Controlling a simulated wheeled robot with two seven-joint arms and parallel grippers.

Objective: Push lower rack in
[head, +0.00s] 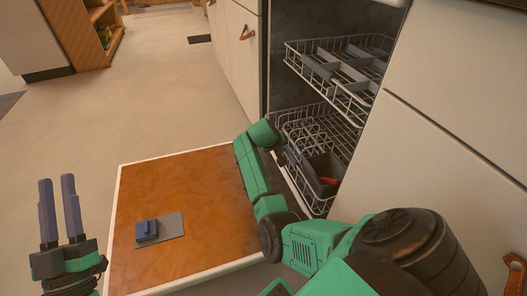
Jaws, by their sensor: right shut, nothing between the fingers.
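The lower rack (301,186) is a grey wire basket low in the open dishwasher, with its front end near the door opening. It holds a dark cutlery basket (322,172) with a red item in it. My right arm bends over the door, and its dark gripper end (283,157) is at the rack's left front. The fingers are small and partly hidden, so I cannot tell whether they touch the rack. My left gripper (57,180) is open and empty, upright left of the door, far from the rack.
The dishwasher door (185,195) lies folded down, brown with a pale edge and a grey dispenser (158,228). The upper rack (335,75) sticks out above. Cabinets (465,90) stand on the right. The floor (130,110) at left is clear.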

